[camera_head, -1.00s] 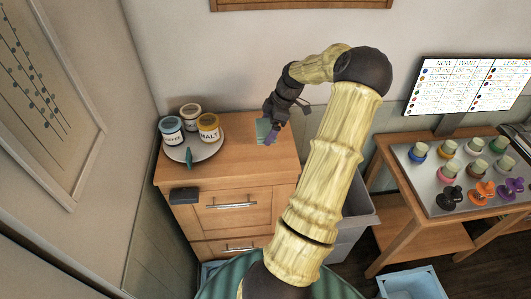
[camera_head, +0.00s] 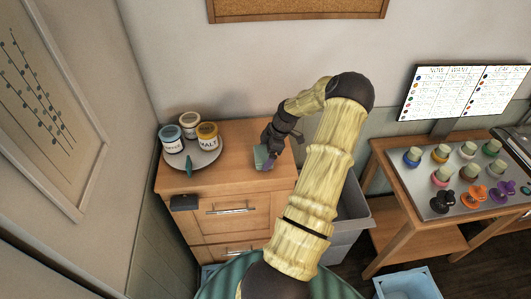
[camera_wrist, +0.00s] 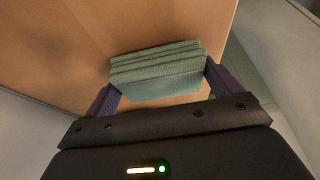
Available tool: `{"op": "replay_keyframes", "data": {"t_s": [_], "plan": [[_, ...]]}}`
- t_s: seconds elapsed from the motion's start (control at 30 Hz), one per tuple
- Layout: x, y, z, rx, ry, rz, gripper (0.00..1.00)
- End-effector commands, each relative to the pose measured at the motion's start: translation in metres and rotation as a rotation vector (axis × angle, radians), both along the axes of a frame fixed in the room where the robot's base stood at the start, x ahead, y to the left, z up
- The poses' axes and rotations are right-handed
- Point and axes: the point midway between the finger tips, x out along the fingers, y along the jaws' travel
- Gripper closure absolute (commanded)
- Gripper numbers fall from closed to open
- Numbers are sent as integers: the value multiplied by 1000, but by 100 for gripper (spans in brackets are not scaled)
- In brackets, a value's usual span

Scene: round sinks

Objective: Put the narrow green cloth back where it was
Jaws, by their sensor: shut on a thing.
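The green cloth (camera_wrist: 158,68) is folded in layers and sits between the two fingers of my gripper (camera_wrist: 158,92) in the wrist view. My gripper is shut on it. In the head view the cloth (camera_head: 261,157) is held by my gripper (camera_head: 266,160) over the right part of the wooden cabinet top (camera_head: 235,180). I cannot tell whether the cloth touches the wood.
A round tray (camera_head: 207,159) with several labelled jars and a teal handle stands at the cabinet's left. A grey bin (camera_head: 345,228) is right of the cabinet. A table (camera_head: 388,185) with several coloured knobbed items stands further right. The cabinet top's middle is clear.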

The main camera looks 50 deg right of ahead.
Motion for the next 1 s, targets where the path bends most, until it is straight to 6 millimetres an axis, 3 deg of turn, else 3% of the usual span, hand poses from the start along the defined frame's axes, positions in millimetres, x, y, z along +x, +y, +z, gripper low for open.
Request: {"op": "replay_keyframes", "data": {"t_s": [0.43, 0.47, 0.5, 0.87, 1.0], "plan": [[0, 0, -11, 0, 0, 1, 31], [0, 0, -11, 0, 0, 1, 8], [0, 0, -10, 0, 0, 1, 0], [1, 0, -6, -2, -1, 2, 0], [-5, -7, 6, -4, -2, -4, 0]]}}
